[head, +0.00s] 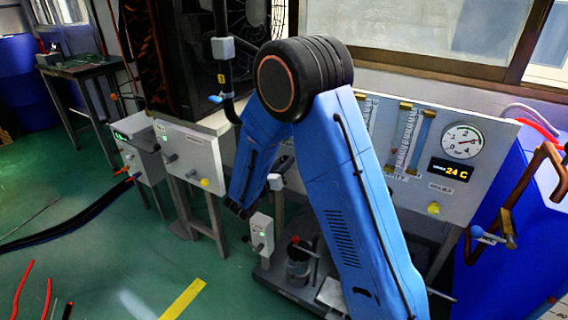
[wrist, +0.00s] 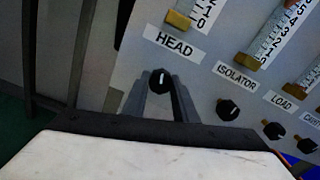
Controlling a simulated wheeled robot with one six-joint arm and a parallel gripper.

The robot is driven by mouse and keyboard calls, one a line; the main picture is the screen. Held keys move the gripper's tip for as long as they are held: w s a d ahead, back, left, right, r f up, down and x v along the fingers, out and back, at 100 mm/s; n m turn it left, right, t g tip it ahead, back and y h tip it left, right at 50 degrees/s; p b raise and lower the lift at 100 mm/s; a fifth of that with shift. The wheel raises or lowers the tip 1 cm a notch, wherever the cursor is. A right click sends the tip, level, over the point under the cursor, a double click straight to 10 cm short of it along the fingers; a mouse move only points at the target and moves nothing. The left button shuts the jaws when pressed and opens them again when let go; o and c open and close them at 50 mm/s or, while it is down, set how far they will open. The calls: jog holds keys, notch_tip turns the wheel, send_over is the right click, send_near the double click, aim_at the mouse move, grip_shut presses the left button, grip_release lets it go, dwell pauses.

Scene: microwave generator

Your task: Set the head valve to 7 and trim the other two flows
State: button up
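In the wrist view the black head knob (wrist: 159,79) sits below the HEAD label on the grey panel, with a white pointer line near upright. My gripper (wrist: 160,88) has one grey finger on each side of this knob; I cannot tell whether they touch it. The head flow tube (wrist: 187,17) shows only its lower end, around 0 and 1. The isolator knob (wrist: 228,109) and load knob (wrist: 273,130) are to the right, with the isolator tube (wrist: 262,48) above. In the head view my blue arm hides the gripper and the head knob.
In the head view the panel carries flow tubes (head: 403,138), a round gauge (head: 462,141) and a display reading 24 C (head: 451,169). A small grey box (head: 261,233) stands near my forearm. A blue tank (head: 525,225) is at the right.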

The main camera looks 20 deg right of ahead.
jog(key=shift+n, duration=1.7)
jog(key=o, duration=1.1)
jog(key=shift+s, duration=0.1)
jog(key=v, duration=1.7)
jog(key=shift+s+a+r, duration=0.1)
